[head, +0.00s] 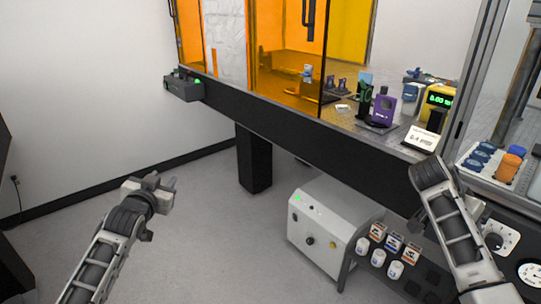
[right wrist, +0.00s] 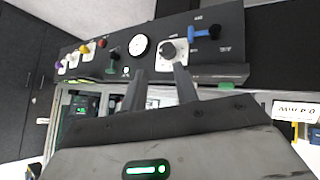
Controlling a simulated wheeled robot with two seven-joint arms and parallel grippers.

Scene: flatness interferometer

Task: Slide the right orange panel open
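The orange panels stand at the top of the head view, above the long dark bench edge. The right orange panel (head: 290,62) is see-through, with a black upright handle (head: 310,20) near its right side. Its top is cut off by the frame. My left gripper (head: 170,184) is over the floor at lower left, well away from the panels, with nothing seen in it; its finger gap is unclear. My right arm reaches up at the right of the head view. In the right wrist view, my right gripper (right wrist: 159,80) has its fingers apart and empty, before a dark control panel (right wrist: 225,50).
A dark box (head: 184,88) juts from the bench's left end. A white cabinet (head: 325,228) stands below. Floor at left is clear.

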